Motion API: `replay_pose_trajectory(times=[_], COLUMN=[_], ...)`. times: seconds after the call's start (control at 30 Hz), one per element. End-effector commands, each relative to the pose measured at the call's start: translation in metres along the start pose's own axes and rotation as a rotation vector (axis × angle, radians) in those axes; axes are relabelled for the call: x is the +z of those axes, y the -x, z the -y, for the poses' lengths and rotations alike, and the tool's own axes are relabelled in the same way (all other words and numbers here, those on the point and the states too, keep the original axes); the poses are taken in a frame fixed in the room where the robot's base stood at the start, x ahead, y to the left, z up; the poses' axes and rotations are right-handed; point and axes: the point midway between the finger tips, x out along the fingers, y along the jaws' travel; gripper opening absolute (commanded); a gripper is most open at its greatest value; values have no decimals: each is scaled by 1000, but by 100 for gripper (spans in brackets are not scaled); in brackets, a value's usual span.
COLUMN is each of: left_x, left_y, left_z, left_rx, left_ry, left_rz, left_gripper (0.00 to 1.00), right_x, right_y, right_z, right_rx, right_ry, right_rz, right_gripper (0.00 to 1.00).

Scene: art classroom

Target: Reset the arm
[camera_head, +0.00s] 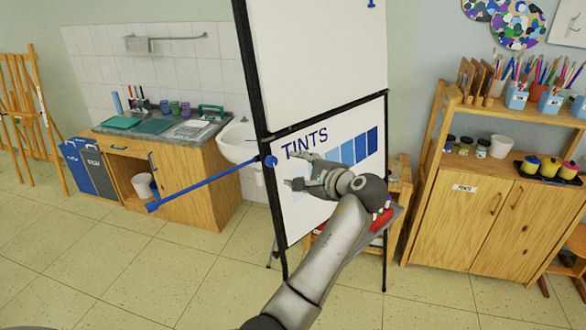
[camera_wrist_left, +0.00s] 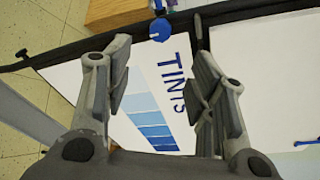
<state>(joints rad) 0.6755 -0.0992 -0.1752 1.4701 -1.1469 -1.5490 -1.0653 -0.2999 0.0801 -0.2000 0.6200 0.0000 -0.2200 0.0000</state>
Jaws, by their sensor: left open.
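My left arm reaches up from the bottom of the head view. Its gripper (camera_head: 299,170) is open and empty, with its fingers toward the lower white board marked "TINTS" (camera_head: 325,205). In the left wrist view the two fingers of the gripper (camera_wrist_left: 162,60) stand wide apart. Between and behind them are the board's lettering and its strip of blue shades (camera_wrist_left: 143,105). Nothing is between the fingers. I cannot tell how far the fingertips are from the board. My right gripper does not show.
A black-framed stand (camera_head: 262,125) holds the boards. A blue bar (camera_head: 200,188) sticks out left from it. A sink counter (camera_head: 175,160) stands at the left, and a wooden cabinet (camera_head: 480,215) with paint pots and brushes at the right. Tiled floor (camera_head: 110,265) is clear at the lower left.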

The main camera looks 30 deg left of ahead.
Motion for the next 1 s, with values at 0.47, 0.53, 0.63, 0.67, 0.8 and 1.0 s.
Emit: replay_pose_trajectory(times=[0.47, 0.53, 0.63, 0.67, 0.8, 1.0], left_x=[0, -2, -16, -23, -71, -134], left_y=[1, 0, -8, -11, -34, -57], left_z=[0, -3, -22, -32, -106, -246], left_rx=[0, 1, 7, 11, 46, 157], left_ry=[0, -3, -19, -26, -60, -71], left_rz=[0, -2, -26, -40, -142, -314], left_gripper=[51, 51, 51, 51, 51, 51], right_x=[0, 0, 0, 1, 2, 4], right_y=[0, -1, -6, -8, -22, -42], right_z=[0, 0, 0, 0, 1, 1], right_rx=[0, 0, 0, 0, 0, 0], right_ry=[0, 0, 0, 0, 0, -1], right_rz=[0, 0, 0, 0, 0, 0], right_gripper=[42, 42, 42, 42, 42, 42])
